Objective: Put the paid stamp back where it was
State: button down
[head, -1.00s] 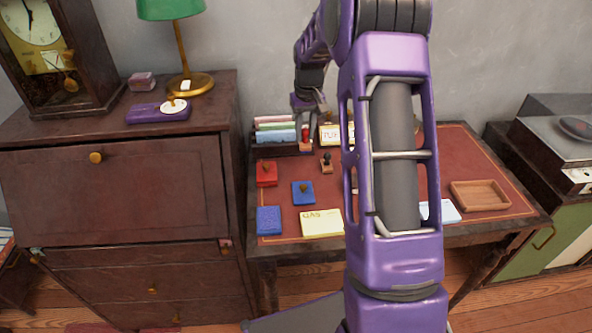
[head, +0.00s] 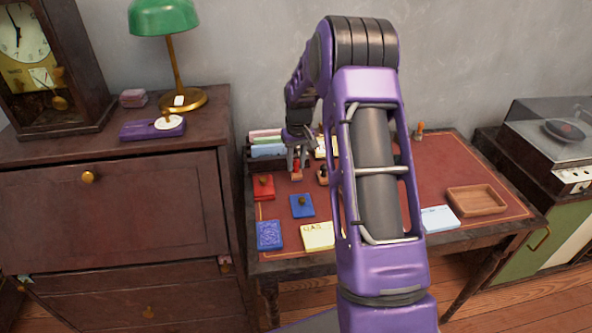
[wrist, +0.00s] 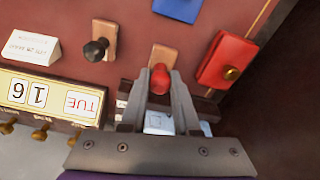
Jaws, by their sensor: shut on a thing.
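A red-handled stamp with a wooden base (head: 297,178) is in my gripper (head: 297,160), at the back left of the desk. In the wrist view, the fingers of my gripper (wrist: 158,92) close on both sides of the stamp's red knob (wrist: 160,77). Its base shows beyond the knob; its face and any label are hidden. I cannot tell whether the base touches the desk. A black-handled stamp (wrist: 96,49) stands on the desk beside it, also in the head view (head: 322,176). A red ink pad (head: 263,187) and a blue ink pad (head: 302,205) lie nearby.
A letter rack with coloured papers (head: 268,150) and a TUE 16 calendar (wrist: 48,98) stand close to my gripper. A white sign (wrist: 32,46) is beside the black-handled stamp. A wooden tray (head: 476,201) lies at the right. My arm covers the desk's middle.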

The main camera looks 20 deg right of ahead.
aim_at(297, 174)
jog(key=shift+f, duration=1.25)
jog(key=shift+f, duration=0.2)
jog(key=c, duration=0.6)
grip_release()
jog(key=shift+c, duration=0.2)
jog(key=shift+r, duration=0.1)
notch_tip(297, 174, up, 12)
jog(key=s+p, duration=0.1)
jog(key=shift+s, duration=0.2)
jog(key=shift+r, duration=0.15)
